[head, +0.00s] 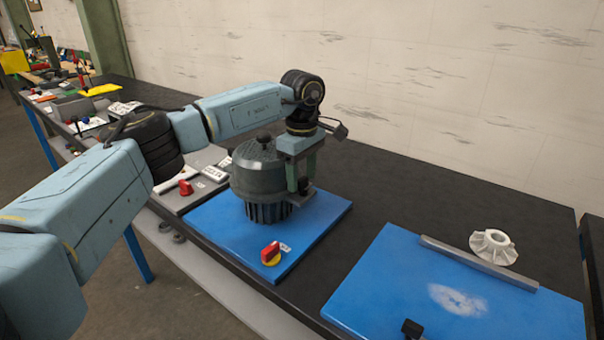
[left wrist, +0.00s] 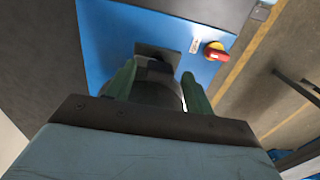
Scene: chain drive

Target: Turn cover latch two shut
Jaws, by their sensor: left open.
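A red handle on a yellow round base (head: 271,254) sits on the front of the left blue plate, with a small white label beside it. It also shows in the left wrist view (left wrist: 215,52), right of my gripper. A second red handle (head: 186,188) sits on a grey panel further left. The labels are too small to read, so I cannot tell which part is cover latch two. My left gripper (head: 304,188) points down by the right side of a dark ribbed motor (head: 258,170). Its open green fingers (left wrist: 158,74) stand either side of a dark part. Contact is unclear.
A second blue plate (head: 385,285) at right carries a grey bar (head: 478,263) and a small black knob (head: 412,328). A white hub (head: 493,246) lies behind the bar. Loose items lie on the bench far left. The dark bench between the plates is clear.

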